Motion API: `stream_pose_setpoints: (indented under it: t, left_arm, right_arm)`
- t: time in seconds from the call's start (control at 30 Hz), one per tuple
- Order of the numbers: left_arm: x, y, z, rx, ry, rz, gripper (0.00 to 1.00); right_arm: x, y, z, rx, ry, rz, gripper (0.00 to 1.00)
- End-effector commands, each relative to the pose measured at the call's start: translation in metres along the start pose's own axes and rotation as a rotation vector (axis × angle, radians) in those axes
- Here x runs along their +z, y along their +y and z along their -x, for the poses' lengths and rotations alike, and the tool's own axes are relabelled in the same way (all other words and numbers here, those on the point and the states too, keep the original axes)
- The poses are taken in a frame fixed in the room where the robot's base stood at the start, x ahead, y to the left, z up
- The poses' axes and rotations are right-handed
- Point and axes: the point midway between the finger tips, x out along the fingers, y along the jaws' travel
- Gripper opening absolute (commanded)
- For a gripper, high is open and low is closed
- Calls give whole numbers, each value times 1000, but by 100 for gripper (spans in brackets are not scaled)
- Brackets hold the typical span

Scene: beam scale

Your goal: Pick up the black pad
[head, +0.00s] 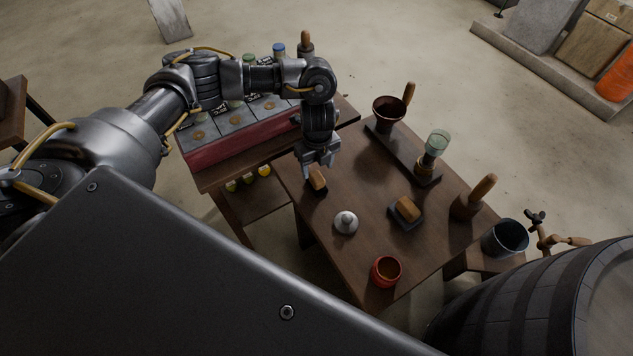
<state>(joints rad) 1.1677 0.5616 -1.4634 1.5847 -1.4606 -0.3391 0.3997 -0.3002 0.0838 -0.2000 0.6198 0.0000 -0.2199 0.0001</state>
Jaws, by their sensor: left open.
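My left gripper (318,168) points down over the back-left part of the wooden table (345,268). It is open, with its fingertips just above or around a small wooden-topped block (317,180) with a dark underside, which looks like a black pad with a wooden grip. I cannot tell whether the fingers touch it. A second wooden block (407,208) rests on a dark square base (403,225) further right; which of the two is the black pad is not certain. My right gripper is not in view.
A red-fronted rack (235,140) stands left; a barrel (540,305) stands lower right.

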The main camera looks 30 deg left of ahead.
Motion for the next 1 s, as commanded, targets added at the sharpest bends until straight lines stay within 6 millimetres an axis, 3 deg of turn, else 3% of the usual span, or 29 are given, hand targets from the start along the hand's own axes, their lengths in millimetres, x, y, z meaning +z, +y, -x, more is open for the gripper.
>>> stream_pose_setpoints:
  t: [0.27,0.6,0.9,1.0]
  left_arm:
    - [0,0,-11,0,0,0,58]
    - [0,0,-57,0,1,2,58]
    - [1,0,-61,-1,0,0,58]
    - [1,0,-61,-1,0,0,48]
  right_arm:
    - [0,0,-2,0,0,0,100]
    - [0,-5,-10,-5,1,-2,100]
    - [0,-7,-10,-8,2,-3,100]
    - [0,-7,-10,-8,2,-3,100]
